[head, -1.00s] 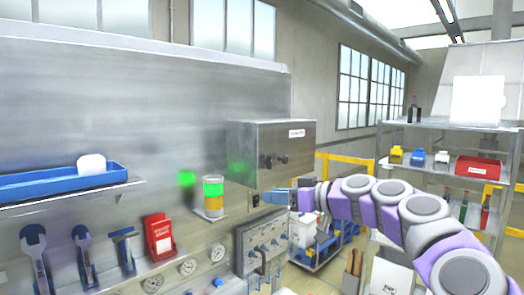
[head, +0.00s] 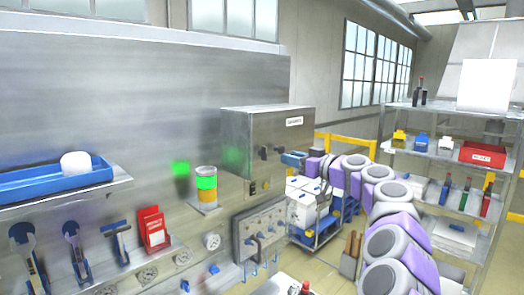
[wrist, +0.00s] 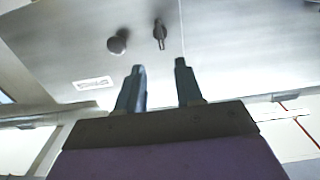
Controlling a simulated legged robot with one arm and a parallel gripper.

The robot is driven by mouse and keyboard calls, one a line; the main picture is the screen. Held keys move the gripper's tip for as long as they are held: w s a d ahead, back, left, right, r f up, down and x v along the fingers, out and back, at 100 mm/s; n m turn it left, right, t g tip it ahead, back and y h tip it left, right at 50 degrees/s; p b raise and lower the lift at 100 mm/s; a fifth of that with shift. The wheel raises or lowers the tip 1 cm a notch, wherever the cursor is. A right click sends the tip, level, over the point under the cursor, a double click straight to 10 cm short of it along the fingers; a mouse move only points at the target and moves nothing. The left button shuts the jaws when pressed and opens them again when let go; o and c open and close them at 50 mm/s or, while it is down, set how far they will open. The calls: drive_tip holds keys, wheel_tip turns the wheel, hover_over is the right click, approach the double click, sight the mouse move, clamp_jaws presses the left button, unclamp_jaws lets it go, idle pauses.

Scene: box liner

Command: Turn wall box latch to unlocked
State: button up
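The grey metal wall box (head: 247,135) hangs on the steel wall panel, with a white label on its front. Its narrow dark latch (head: 263,152) is on the front face. In the wrist view the latch (wrist: 159,33) is slim and runs roughly up and down in the picture, beside a round dark knob (wrist: 118,42). My gripper (head: 290,158) is in front of the box's right part in the head view. In the wrist view my gripper (wrist: 159,66) is open and empty. Its two fingers are apart, pointing at the box face, and the latch lies ahead of the gap.
A signal light (head: 206,187) stands left of the box. A valve panel (head: 262,230) is mounted below. A blue tray shelf (head: 50,181) and hanging tools are at left. Shelving (head: 455,155) with bins stands at right, behind my arm.

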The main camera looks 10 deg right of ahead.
sight(266, 150)
drive_tip(key=w+a, duration=0.1)
drive_tip(key=a, duration=0.1)
drive_tip(key=w+a+p, duration=0.1)
drive_tip(key=w+a, duration=0.1)
drive_tip(key=w+a+p, duration=0.1)
drive_tip(key=w+a, duration=0.1)
drive_tip(key=a, duration=0.1)
drive_tip(key=shift+w+r, duration=0.15)
drive_tip(key=shift+w, duration=0.05)
drive_tip(key=w, duration=0.1)
drive_tip(key=w+p, duration=0.1)
drive_tip(key=w, duration=0.1)
drive_tip(key=shift+d+p, duration=0.3)
drive_tip(key=shift+s+a, duration=0.1)
drive_tip(key=shift+a, duration=0.1)
drive_tip(key=shift+d, duration=0.4)
drive_tip(key=shift+c, duration=1.3)
drive_tip(key=shift+a, duration=0.25)
clamp_jaws()
